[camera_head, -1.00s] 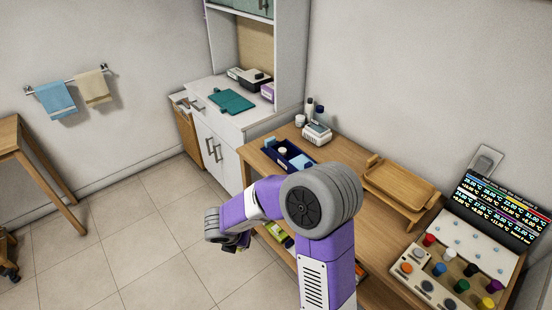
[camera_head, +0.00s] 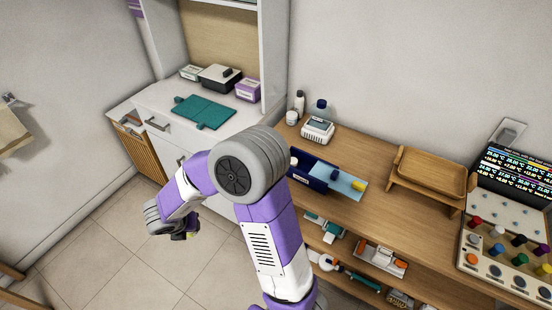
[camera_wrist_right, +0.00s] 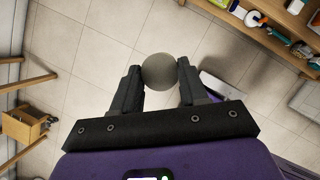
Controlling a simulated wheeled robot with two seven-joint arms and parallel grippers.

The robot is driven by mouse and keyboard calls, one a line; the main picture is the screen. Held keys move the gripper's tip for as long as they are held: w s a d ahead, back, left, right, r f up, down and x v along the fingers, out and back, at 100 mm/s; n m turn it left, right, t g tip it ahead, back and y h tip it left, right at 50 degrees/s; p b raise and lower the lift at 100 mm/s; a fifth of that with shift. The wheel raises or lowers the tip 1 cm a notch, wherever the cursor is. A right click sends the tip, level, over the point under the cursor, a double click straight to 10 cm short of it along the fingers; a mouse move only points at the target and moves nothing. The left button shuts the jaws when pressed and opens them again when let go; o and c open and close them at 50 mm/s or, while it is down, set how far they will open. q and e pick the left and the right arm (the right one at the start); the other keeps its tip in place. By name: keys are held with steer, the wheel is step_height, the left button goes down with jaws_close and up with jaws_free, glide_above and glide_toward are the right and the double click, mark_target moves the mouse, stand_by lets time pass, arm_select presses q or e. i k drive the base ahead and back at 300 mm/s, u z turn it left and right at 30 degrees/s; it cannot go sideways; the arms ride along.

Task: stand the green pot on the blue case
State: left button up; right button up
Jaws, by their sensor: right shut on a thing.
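My right gripper (camera_wrist_right: 160,82) is shut on a small round thing, likely the green pot (camera_wrist_right: 159,72). The pot's top looks grey-olive in the right wrist view, between the two fingers. In the head view a yellow-green bit of it (camera_head: 192,235) shows below the gripper, over the floor, left of the wooden table. The likely blue case is the dark blue open box (camera_head: 313,172) on the table, apart from the gripper. A light blue flat piece (camera_head: 343,183) lies at its right end and a white round thing (camera_head: 293,161) at its left. My left gripper is not in view.
The wooden table (camera_head: 395,210) has a wooden tray on a stand (camera_head: 432,175), a control panel (camera_head: 505,255), a white device (camera_head: 318,130) and bottles at its back left. Its lower shelf holds several items. A white cabinet (camera_head: 160,97) stands behind. The floor (camera_head: 110,240) is open.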

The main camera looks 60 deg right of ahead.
mark_target(300, 166)
steer(key=z, duration=0.35)
steer(key=i, duration=1.5)
steer(key=z, duration=1.9)
steer(key=i, duration=0.9)
steer(key=z, duration=0.9)
